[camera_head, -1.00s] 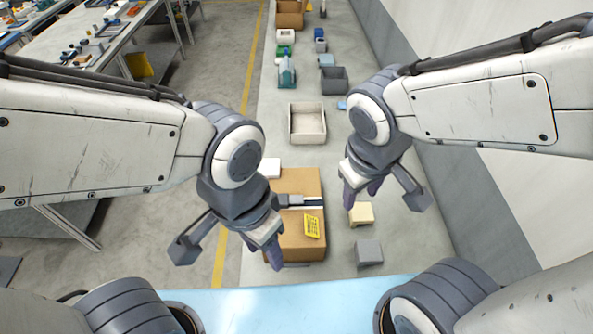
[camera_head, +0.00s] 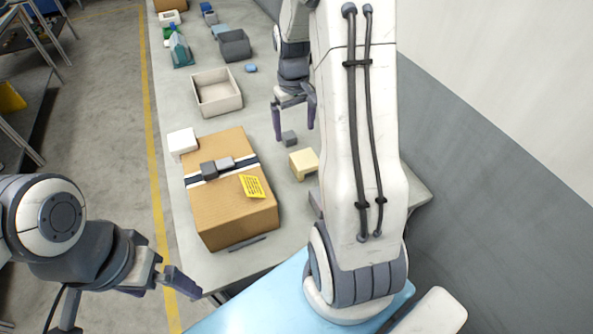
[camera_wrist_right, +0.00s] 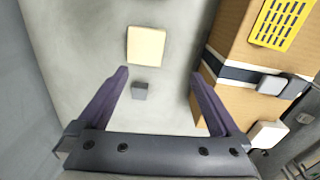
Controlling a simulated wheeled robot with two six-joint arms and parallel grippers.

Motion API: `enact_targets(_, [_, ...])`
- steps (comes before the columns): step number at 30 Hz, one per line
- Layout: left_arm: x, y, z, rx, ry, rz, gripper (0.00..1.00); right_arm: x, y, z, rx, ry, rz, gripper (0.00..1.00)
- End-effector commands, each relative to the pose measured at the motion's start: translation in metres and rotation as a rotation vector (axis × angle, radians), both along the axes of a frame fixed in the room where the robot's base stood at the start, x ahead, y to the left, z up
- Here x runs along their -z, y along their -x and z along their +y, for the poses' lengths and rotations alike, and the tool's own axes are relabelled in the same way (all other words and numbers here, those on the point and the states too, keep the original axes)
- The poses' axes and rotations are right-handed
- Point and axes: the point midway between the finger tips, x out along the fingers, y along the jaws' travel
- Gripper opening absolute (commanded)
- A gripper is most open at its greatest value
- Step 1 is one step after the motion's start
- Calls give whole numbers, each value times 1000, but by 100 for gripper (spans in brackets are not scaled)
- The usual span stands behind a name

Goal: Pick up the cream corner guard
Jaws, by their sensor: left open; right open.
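The cream corner guard (camera_head: 304,163), a small pale block, lies on the grey bench to the right of the cardboard box (camera_head: 230,213). In the right wrist view it lies ahead of the fingers (camera_wrist_right: 146,46). My right gripper (camera_head: 294,134) is open and empty, pointing down just beyond the guard, apart from it. In its wrist view the fingertips (camera_wrist_right: 160,73) are spread, with a small grey block (camera_wrist_right: 139,91) seen between them. My left gripper (camera_head: 172,286) is open and empty at the lower left, near the bench's front edge.
The box carries a dark strap with grey pieces (camera_head: 216,167) and a yellow label (camera_head: 253,186). A white block (camera_head: 182,143) sits beside it. A cream open tray (camera_head: 217,92) and a grey bin (camera_head: 234,45) stand further back. A wall runs along the right.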

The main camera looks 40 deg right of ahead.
Motion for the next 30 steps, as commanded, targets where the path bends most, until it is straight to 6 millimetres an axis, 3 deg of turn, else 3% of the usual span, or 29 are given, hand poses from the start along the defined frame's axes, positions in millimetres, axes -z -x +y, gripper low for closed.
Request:
enact_targets(1, [15,-1,1,-4,1,0,100,22,0,-15,30,-9,2,100])
enact_targets(6, [20,-2,2,-10,1,-2,100,44,1,-35,64,-21,5,100])
enact_targets(30, [-5,-1,2,-10,0,-1,100,138,6,-32,64,-21,5,100])
